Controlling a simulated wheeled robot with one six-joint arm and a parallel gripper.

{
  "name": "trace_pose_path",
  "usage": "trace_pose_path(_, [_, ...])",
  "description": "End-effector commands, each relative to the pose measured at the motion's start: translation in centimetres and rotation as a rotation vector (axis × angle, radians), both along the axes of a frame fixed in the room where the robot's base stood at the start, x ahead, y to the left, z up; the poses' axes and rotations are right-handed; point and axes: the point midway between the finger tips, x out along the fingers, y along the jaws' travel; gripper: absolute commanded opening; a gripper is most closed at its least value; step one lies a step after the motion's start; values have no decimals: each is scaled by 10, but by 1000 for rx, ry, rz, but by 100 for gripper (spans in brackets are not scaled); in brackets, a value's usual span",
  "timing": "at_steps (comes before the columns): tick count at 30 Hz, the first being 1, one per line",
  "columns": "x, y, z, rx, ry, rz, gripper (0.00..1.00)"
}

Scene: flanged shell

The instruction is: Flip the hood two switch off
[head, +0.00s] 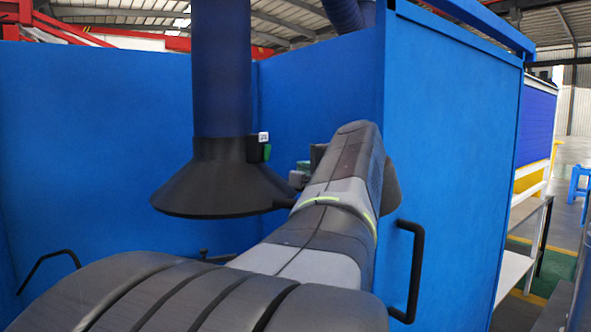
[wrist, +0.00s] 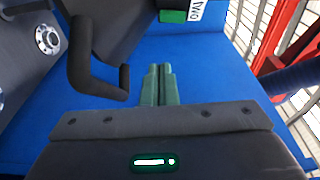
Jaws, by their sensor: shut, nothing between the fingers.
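The hood two fume hood is a black cone (head: 222,182) under a thick blue duct. On its collar sits a small dark switch box with a green switch (head: 267,152) and a white label (head: 263,137). In the wrist view the green switch (wrist: 173,16) is at the top edge, beside a label reading "two" (wrist: 196,10). I cannot tell the switch's position. My gripper (wrist: 159,68) has its greenish fingers together and empty, pointing towards the switch with a gap between. In the head view my arm mostly hides the gripper.
A black bent handle (wrist: 82,65) on the hood is close left of my fingers in the wrist view. Blue booth walls (head: 100,130) stand behind and to the right. A black door handle (head: 410,270) is on the right panel.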

Motion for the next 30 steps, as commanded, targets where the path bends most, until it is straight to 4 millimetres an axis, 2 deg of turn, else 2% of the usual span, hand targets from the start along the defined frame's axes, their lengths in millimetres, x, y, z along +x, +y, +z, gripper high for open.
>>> trace_pose_path(6, [-23, -12, -4, 0, 0, -1, 0])
trace_pose_path(12, [-30, -14, -4, 0, 0, 0, 0])
trace_pose_path(23, [-29, -14, -3, 0, 0, 1, 0])
trace_pose_path(30, [-10, -3, 0, 0, 1, 5, 0])
